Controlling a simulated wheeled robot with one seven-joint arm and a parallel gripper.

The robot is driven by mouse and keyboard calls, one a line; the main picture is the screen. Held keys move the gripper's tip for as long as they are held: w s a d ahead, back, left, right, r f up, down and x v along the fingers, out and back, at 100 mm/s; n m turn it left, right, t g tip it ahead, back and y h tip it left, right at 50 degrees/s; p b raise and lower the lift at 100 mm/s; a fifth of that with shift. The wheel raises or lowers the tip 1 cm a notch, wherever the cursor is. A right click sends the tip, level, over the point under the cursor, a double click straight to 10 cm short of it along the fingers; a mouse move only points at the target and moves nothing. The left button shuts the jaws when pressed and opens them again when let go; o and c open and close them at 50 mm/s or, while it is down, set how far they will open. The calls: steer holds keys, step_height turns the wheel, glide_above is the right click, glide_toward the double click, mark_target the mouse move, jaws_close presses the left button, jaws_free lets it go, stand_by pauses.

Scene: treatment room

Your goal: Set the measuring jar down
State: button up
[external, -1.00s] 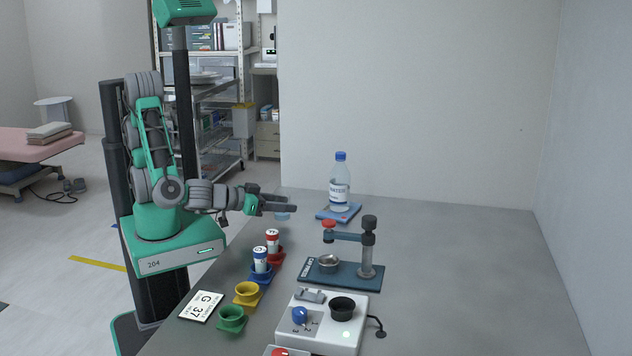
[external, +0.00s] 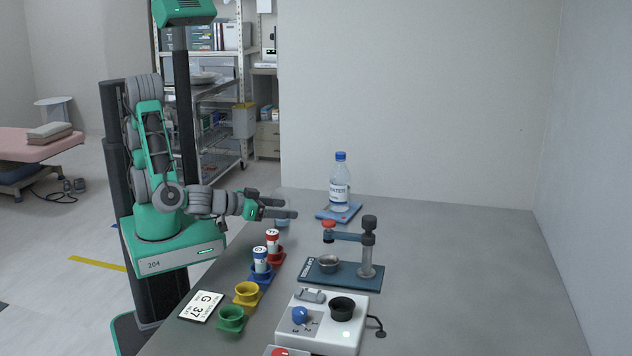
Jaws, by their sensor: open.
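The measuring jar (external: 282,222) shows as a small, clear, bluish shape at the far left part of the table. It is partly hidden behind my gripper's fingers, and its base looks to be at the tabletop. My gripper (external: 290,208) is level at the jar, with its two fingers apart and pointing right. The fingers look to be around or just beside the jar; I cannot tell whether they touch it.
A water bottle (external: 340,185) stands on a blue mat (external: 324,213) to the right. A blue press stand (external: 352,281), a white device (external: 317,340), coloured cup holders (external: 247,293) and a label card (external: 202,306) are nearer. The table's right side is clear.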

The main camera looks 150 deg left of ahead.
steer(key=v, duration=0.3)
steer(key=p+v, duration=0.1)
steer(key=v, duration=0.3)
steer(key=p+v, duration=0.1)
steer(key=v, duration=0.3)
steer(key=shift+r, duration=0.4)
steer(key=shift+d+p, duration=0.25)
steer(key=shift+p, duration=0.2)
steer(key=shift+d+f, duration=0.2)
steer(key=f+h, duration=0.1)
steer(key=w+d+f+m+h, duration=0.2)
steer(key=shift+h+p, duration=0.4)
steer(key=shift+w+d+f+m+t+h, duration=0.1)
steer(key=shift+w+d+m+t+h, duration=0.25)
steer(key=shift+d+m+h, duration=0.25)
steer(key=shift+w+d+f+m+t+h, duration=0.15)
steer(key=shift+w+d+m+t+h, duration=0.1)
steer(key=shift+w+d+m+h, duration=0.3)
steer(key=d+r+m+h+p, duration=0.3)
steer(key=d+r+m+h, duration=0.1)
steer(key=d+m, duration=0.2)
steer(key=s+d+r+m+t+h+p, duration=0.1)
steer(key=d+r+m+h+p, duration=0.2)
steer(key=d, duration=0.4)
steer(key=r+m+h, duration=0.1)
steer(key=m, duration=0.1)
steer(key=shift+s+r+m+p, duration=0.25)
steer(key=shift+r+m+p, duration=0.1)
steer(key=shift+r, duration=0.05)
